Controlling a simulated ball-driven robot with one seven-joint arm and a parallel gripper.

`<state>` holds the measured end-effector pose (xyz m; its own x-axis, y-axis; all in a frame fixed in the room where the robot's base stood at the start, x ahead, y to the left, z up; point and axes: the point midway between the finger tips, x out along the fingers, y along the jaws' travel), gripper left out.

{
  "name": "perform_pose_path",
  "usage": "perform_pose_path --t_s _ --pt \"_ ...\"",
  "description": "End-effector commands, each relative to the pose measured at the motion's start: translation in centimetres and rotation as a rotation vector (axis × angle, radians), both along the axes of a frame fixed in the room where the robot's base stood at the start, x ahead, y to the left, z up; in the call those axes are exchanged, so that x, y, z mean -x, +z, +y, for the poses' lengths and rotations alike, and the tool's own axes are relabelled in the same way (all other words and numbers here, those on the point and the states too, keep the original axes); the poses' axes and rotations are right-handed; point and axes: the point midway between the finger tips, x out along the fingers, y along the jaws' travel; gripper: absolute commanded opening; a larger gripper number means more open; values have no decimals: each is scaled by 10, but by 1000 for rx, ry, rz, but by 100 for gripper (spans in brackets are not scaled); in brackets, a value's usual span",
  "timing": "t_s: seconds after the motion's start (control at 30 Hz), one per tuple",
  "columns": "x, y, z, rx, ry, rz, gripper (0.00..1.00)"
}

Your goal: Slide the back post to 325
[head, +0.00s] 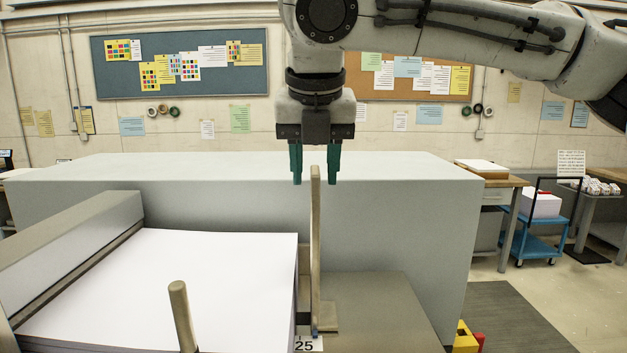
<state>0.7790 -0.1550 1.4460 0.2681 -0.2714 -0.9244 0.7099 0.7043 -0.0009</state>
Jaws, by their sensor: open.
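A tall, thin, tan post (315,245) stands upright just right of the white paper stack, on a foot with a small blue mark at its base. I take it to be the back post. The gripper holds nothing.
A white paper stack (190,270) fills the left of the machine, beside a grey side wall (70,235). A shorter tan post (182,315) stands at its front. A big grey housing (400,210) lies behind. A blue cart (535,235) stands far right.

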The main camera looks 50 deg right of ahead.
Motion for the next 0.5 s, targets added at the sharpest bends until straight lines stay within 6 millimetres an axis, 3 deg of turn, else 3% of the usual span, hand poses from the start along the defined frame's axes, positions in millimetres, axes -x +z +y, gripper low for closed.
perform_pose_path --t_s 0.2,0.5 --pt "-7 -23 -7 1 0 0 40" --pt "-9 -30 -9 0 0 -1 40"
